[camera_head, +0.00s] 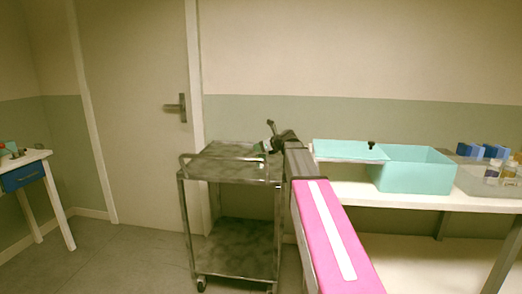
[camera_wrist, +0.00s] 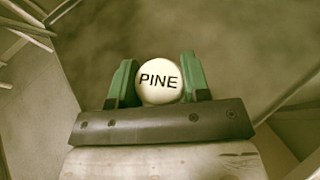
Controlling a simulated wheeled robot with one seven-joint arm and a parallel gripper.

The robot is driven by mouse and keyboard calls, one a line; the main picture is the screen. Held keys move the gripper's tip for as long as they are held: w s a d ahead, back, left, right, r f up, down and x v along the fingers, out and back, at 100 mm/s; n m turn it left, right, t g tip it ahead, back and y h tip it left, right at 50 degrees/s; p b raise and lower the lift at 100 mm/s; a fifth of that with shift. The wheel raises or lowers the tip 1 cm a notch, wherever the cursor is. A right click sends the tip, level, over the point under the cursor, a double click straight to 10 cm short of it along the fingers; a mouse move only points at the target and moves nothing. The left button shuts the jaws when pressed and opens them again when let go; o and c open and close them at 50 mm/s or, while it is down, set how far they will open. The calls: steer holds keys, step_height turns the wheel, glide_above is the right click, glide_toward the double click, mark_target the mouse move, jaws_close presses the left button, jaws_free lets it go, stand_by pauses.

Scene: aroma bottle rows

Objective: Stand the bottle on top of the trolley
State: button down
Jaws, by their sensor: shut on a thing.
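The metal trolley (camera_head: 230,168) stands in front of the door, with a mottled top shelf, a lower shelf and a raised rail. My gripper (camera_head: 266,146) is over the right part of its top in the head view. In the wrist view my gripper (camera_wrist: 159,85) has its two green fingers shut on the bottle, whose round cream cap (camera_wrist: 160,80) reads PINE. The bottle's body is hidden below the cap, and in the head view it is too small to make out. I cannot tell whether its base touches the trolley.
A white table (camera_head: 350,193) to the right holds a teal box (camera_head: 411,172) and a grey tray (camera_head: 473,182) with several small bottles and blue blocks. A small table with a blue drawer (camera_head: 23,177) stands at far left. The trolley top around my gripper looks clear.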

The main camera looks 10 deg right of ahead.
steer(key=shift+f, duration=0.5)
steer(key=shift+f, duration=0.1)
steer(key=c, duration=0.6)
jaws_free()
steer(key=v, duration=1.2)
